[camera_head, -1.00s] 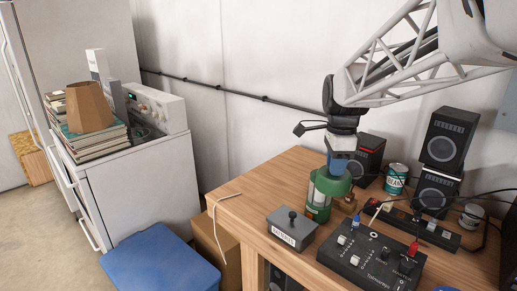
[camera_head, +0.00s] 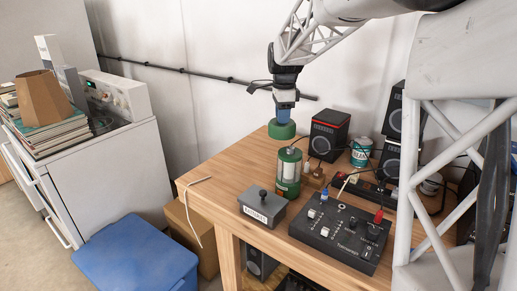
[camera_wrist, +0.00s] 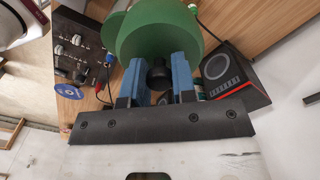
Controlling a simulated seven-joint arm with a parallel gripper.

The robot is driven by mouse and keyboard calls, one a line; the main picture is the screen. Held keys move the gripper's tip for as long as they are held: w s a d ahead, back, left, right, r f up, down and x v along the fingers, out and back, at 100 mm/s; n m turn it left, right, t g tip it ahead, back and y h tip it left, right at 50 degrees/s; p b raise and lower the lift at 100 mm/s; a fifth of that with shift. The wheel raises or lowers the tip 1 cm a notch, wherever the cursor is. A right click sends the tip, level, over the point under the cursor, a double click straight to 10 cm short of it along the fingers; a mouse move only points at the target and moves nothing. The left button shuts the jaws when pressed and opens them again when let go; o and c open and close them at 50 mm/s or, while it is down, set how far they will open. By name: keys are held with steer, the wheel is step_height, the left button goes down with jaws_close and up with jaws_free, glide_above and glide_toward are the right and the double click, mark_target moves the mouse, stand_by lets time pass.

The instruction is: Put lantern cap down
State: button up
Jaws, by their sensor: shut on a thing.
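The green lantern cap (camera_head: 282,130) is in my gripper (camera_head: 284,110), held just above or at the table's back edge, left of a black speaker. In the wrist view the green cap (camera_wrist: 158,36) fills the upper middle, and the blue fingers (camera_wrist: 158,75) are shut on its dark knob. The lantern body (camera_head: 288,172), green with a clear chimney, stands upright and uncapped on the wooden table (camera_head: 225,180), in front of the cap. I cannot tell whether the cap touches the table.
A grey switch box (camera_head: 262,206) and a black control panel (camera_head: 345,232) lie at the table's front. Black speakers (camera_head: 328,135) and a can (camera_head: 361,152) stand at the back. The table's left part is mostly bare.

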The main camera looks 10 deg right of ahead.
steer(key=w+a+f, duration=0.1)
steer(key=w+f, duration=0.4)
steer(key=w, duration=0.8)
steer(key=w+a+f, duration=0.1)
steer(key=w+f, duration=0.4)
steer(key=w, duration=0.8)
steer(key=shift+w+a, duration=0.15)
steer(key=shift+a, duration=0.1)
steer(key=shift+f, duration=0.2)
steer(key=shift+f, duration=2.45)
steer(key=shift+f, duration=0.1)
steer(key=shift+f, duration=2.4)
steer(key=shift+f, duration=0.1)
